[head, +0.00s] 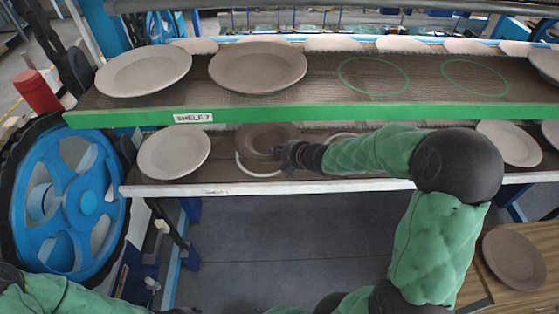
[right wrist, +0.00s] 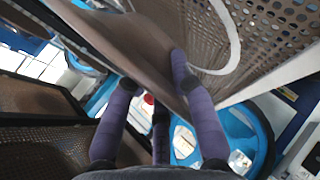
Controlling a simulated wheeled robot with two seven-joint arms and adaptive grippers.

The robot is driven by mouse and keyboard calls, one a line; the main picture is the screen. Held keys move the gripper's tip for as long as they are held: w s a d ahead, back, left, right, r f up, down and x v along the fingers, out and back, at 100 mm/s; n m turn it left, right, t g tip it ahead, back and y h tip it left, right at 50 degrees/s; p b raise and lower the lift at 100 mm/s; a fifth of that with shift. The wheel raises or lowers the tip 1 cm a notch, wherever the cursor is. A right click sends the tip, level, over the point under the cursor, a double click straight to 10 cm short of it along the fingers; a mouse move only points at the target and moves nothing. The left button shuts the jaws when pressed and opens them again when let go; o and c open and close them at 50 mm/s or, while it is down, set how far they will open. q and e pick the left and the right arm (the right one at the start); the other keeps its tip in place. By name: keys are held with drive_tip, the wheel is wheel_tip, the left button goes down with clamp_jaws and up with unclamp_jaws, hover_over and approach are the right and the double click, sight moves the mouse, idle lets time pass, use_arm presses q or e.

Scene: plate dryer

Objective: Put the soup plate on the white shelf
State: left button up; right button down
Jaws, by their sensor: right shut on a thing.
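The white shelf (head: 225,189) is the lower shelf, with a white front edge, below the green-edged one. A brown soup plate (head: 262,134) is over this shelf, above a white ring mark (head: 243,168). My right gripper (head: 290,152) reaches in from the right and is shut on the plate's right side. In the right wrist view, the purple fingers (right wrist: 152,85) hold the plate (right wrist: 125,32) at its rim; it looks tilted there. I cannot tell whether the plate touches the shelf. My left gripper is not in view; only part of its green arm shows at the bottom left.
A pale plate (head: 174,152) stands left on the white shelf, and another (head: 509,143) right. The green-edged shelf (head: 300,113) is close above, with plates and two green rings. Another brown plate (head: 514,258) lies on a wooden table. A blue wheel (head: 87,203) is at left.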

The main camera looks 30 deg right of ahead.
drive_tip(key=shift+d+f+b, duration=0.1)
drive_tip(key=shift+f+b, duration=0.2)
drive_tip(key=shift+f, duration=1.1)
drive_tip(key=shift+f, duration=0.1)
drive_tip(key=c, duration=1.3)
unclamp_jaws()
drive_tip(key=shift+f, duration=0.1)
drive_tip(key=shift+p+v, duration=2.05)
drive_tip(key=shift+v, duration=4.05)
